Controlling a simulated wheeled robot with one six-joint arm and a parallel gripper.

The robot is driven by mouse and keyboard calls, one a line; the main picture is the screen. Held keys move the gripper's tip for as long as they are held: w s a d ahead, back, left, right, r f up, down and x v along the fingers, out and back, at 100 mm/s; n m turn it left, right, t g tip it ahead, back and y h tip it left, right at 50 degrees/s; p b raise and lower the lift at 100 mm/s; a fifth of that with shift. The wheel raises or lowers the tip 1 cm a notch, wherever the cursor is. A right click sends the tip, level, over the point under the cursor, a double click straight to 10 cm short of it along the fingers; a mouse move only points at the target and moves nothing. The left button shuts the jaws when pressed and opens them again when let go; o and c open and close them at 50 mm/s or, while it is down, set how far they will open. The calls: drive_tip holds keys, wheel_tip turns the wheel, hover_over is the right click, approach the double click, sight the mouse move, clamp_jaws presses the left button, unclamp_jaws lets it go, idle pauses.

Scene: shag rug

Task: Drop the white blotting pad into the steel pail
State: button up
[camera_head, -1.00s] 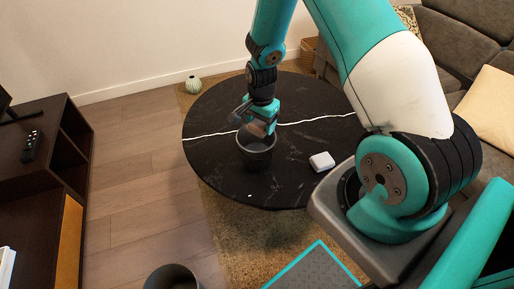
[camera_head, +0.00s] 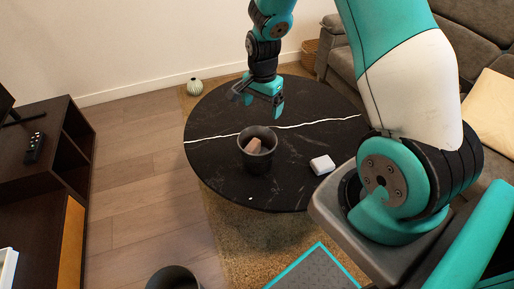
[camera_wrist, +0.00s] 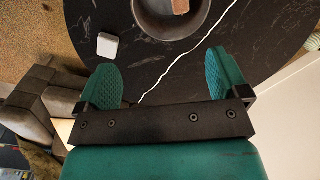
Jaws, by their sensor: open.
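The white pad (camera_head: 322,165), a small rounded white block, lies on the black round table right of the pail; it also shows in the wrist view (camera_wrist: 108,45). The dark grey pail (camera_head: 257,165) stands upright on the table, open at the top, with a brownish-pink block (camera_head: 254,146) inside. The pail is cut off at the top of the wrist view (camera_wrist: 170,34). My gripper (camera_head: 258,103) is above and behind the pail, apart from it. Its fingers (camera_wrist: 162,65) are spread with nothing between them.
The black marbled table (camera_head: 215,165) has free surface around the pail and pad. A tiny white spot (camera_head: 250,197) is near its front edge. Another dark round container (camera_head: 172,278) shows at the bottom edge. A dark shelf (camera_head: 55,180) stands left, a grey sofa (camera_head: 470,45) right.

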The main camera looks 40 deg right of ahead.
wheel_tip(320, 180, up, 9)
drive_tip(key=shift+p, duration=0.45)
drive_tip(key=s+a+r+n+y+p, duration=0.1)
drive_tip(key=s+a+r+n+p, duration=0.3)
drive_tip(key=a+r, duration=0.35)
drive_tip(key=s+a+r+n+y+p, duration=0.1)
drive_tip(key=s+a+r+n+p, duration=0.25)
drive_tip(key=a+r+n, duration=0.4)
drive_tip(key=s+a+r+n+p, duration=0.1)
drive_tip(key=s+a+r+n, duration=0.1)
drive_tip(key=s, duration=0.3)
drive_tip(key=s+a+r+n+y+p, duration=0.1)
drive_tip(key=s+a+r+n, duration=0.1)
drive_tip(key=s+r+n, duration=0.2)
drive_tip(key=s+a+r+n+y+p, duration=0.1)
drive_tip(key=s+a+r+n, duration=0.1)
drive_tip(key=s+r+n, duration=0.2)
drive_tip(key=shift+s+a, duration=0.4)
drive_tip(key=shift+s, duration=0.4)
drive_tip(key=shift+r, duration=0.1)
